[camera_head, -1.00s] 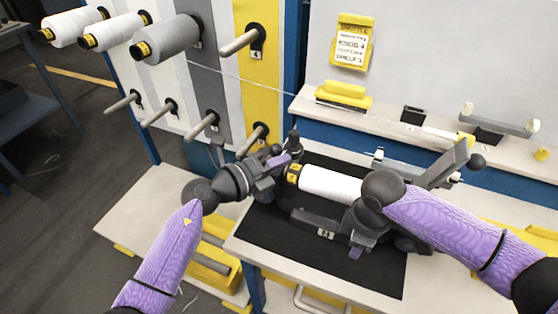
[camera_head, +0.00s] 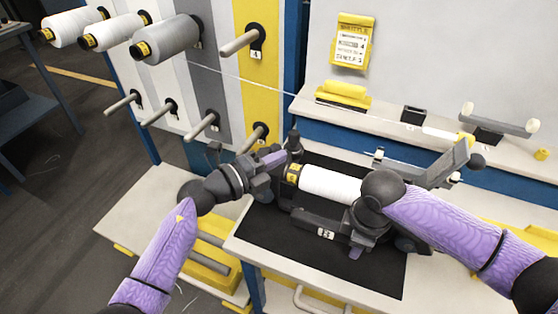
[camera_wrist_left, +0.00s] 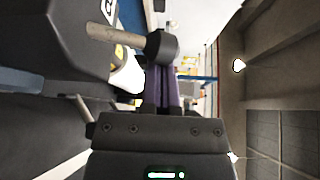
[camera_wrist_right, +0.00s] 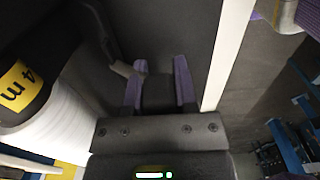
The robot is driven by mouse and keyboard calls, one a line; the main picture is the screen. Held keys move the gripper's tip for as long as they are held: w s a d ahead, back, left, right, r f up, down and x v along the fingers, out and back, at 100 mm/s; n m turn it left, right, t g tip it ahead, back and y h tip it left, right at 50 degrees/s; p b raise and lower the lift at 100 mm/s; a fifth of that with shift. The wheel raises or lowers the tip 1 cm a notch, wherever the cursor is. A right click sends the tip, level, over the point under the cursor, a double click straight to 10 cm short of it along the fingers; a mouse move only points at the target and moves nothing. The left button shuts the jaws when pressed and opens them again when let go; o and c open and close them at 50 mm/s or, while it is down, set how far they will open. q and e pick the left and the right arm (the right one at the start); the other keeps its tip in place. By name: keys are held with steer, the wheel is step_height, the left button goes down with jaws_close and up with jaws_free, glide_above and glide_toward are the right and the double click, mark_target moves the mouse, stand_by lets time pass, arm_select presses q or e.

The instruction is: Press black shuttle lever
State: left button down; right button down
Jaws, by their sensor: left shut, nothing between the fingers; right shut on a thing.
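The shuttle (camera_head: 303,222) is a dark body on the black mat, carrying a white bobbin (camera_head: 332,186) with a yellow-marked end. A black knob (camera_head: 293,134) stands up at its left end; in the left wrist view a black knob (camera_wrist_left: 162,46) sits on a grey rod. My left gripper (camera_head: 276,157) is shut and empty, its purple fingertips close by the knob; I cannot tell whether they touch. My right gripper (camera_head: 357,251) points down at the shuttle's near right side. In the right wrist view its fingers (camera_wrist_right: 158,88) are shut on a dark part, apparently of the shuttle.
The black mat (camera_head: 376,275) lies on a light bench. Behind it is a ledge with a yellow block (camera_head: 343,95) and a cradle (camera_head: 500,119). Spools and empty pegs (camera_head: 203,125) stand out from the panel at the left, with a thread running across to the right.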

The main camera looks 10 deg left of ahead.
arm_select(q)
steer(key=n, duration=0.1)
steer(key=a+n+t+h, duration=0.1)
steer(key=n, duration=0.1)
steer(key=a+r+n+t, duration=0.1)
steer(key=shift+w+a+n+h, duration=0.15)
steer(key=shift+w+n+h, duration=0.15)
steer(key=shift+w, duration=0.05)
steer(key=shift+w+a+n+t, duration=0.1)
steer(key=shift+a+n+t, duration=0.3)
steer(key=shift+n, duration=0.45)
steer(key=shift+w+a+n+t, duration=0.1)
steer(key=shift+a+n+t, duration=0.25)
steer(key=shift+n, duration=0.55)
steer(key=shift+w+a+n+t, duration=0.1)
steer(key=shift+a+n+t, duration=0.15)
steer(key=shift+n+t, duration=0.45)
steer(key=s+a, duration=0.3)
steer(key=s, duration=0.6)
steer(key=shift+a+f, duration=0.3)
steer(key=shift+f, duration=0.1)
steer(key=c, duration=1.3)
jaws_free()
